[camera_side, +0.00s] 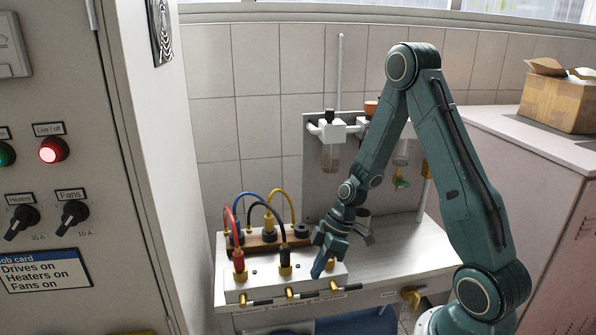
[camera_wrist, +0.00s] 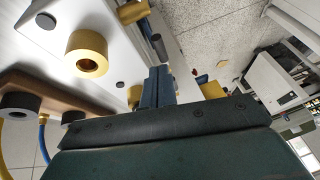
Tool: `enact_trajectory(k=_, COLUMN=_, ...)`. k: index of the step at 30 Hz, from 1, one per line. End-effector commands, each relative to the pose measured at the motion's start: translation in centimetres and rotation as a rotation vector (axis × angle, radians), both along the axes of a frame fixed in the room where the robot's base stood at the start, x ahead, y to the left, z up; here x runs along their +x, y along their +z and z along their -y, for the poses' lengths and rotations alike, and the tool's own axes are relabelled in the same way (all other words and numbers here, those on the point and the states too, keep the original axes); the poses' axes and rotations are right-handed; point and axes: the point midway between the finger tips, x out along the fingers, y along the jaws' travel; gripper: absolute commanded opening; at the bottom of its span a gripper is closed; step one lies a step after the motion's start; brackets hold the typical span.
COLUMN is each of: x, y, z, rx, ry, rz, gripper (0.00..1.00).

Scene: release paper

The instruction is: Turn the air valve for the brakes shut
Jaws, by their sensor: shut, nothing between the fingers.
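Several brass valves with dark levers sit in a row along the front of the white panel (camera_side: 300,278): a left one (camera_side: 245,299), a middle one (camera_side: 290,294) and a right one (camera_side: 336,287). Their labels are too small to read, so I cannot tell which is the brake air valve. My gripper (camera_side: 318,272) points down over the panel's right part, just above the right valve. Its fingers are together and empty. In the wrist view the closed fingertips (camera_wrist: 158,72) are close to a dark lever (camera_wrist: 159,46) by a brass fitting (camera_wrist: 132,12); contact is unclear.
Red (camera_side: 229,225), blue, black and yellow hoses stand on the panel left of my gripper. A brass knob (camera_side: 411,296) is on the bench front at right. Filter bowls (camera_side: 331,155) hang on the back board. A cabinet (camera_side: 70,160) stands at left.

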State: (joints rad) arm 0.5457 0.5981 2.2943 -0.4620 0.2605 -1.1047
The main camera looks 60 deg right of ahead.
Motion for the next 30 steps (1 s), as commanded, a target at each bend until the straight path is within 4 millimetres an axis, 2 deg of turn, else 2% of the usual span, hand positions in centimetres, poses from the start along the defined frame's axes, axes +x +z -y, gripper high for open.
enact_trajectory(k=9, x=-2.1, y=3.9, z=3.3, rx=-0.001, ry=-0.005, rz=0.004, gripper=0.0)
enact_trajectory(k=15, x=-3.3, y=5.8, z=5.0, rx=0.0, ry=-0.004, rz=0.003, gripper=0.0)
enact_trajectory(k=21, x=-3.9, y=6.8, z=5.9, rx=0.001, ry=-0.001, rz=0.003, gripper=0.0)
enact_trajectory(k=30, x=-4.1, y=7.1, z=6.0, rx=-0.001, ry=0.001, rz=0.001, gripper=0.0)
